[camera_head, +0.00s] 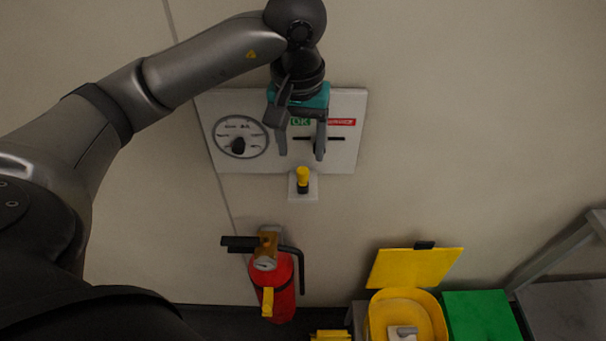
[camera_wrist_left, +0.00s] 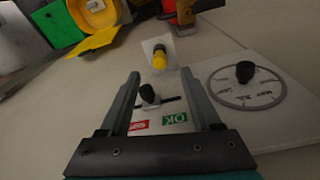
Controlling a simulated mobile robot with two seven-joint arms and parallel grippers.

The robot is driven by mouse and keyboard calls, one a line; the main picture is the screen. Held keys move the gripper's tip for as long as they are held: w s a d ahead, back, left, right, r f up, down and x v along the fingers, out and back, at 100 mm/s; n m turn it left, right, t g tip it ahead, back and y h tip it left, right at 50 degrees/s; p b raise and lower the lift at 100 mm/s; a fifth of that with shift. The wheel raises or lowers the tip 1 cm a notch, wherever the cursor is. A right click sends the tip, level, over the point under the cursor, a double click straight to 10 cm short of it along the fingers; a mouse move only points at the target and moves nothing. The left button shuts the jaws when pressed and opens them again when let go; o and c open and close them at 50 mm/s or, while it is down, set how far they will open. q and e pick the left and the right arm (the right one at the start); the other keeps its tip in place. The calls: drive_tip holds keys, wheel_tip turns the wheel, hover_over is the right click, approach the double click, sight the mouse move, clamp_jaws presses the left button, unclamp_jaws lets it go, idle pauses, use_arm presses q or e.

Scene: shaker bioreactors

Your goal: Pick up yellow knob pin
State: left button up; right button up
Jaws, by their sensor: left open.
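The yellow knob pin (camera_head: 303,175) has a yellow top and a dark lower part, and sits on a small white plate (camera_head: 311,189) on the wall. It also shows in the left wrist view (camera_wrist_left: 159,60), beyond the fingertips. My left gripper (camera_head: 301,155) is open and empty, just above the pin in the head view, in front of the white panel. In the left wrist view its two fingers (camera_wrist_left: 163,80) stand apart, with a black slider knob (camera_wrist_left: 149,95) of the panel seen between them. My right gripper is not in view.
The white panel (camera_head: 345,105) carries a dial (camera_head: 240,137), a slot and green and red labels. Below are a red fire extinguisher (camera_head: 284,290), a yellow open-lidded bin (camera_head: 416,268) and a green box (camera_head: 481,315). The wall right of the panel is clear.

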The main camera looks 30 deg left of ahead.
sight(303, 170)
use_arm(q)
wheel_tip(303, 170, down, 2)
drive_tip(key=shift+w+f, duration=0.1)
drive_tip(key=shift+w, duration=0.05)
drive_tip(key=f, duration=0.2)
drive_tip(key=f+p, duration=0.1)
drive_tip(key=shift+w+a+f, duration=0.15)
drive_tip(key=shift+w+f, duration=0.15)
drive_tip(key=shift+f, duration=0.1)
drive_tip(key=shift+w+f, duration=0.1)
drive_tip(key=shift+f, duration=0.55)
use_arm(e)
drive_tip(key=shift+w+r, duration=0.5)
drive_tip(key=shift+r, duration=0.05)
use_arm(q)
drive_tip(key=shift+c, duration=0.3)
clamp_jaws()
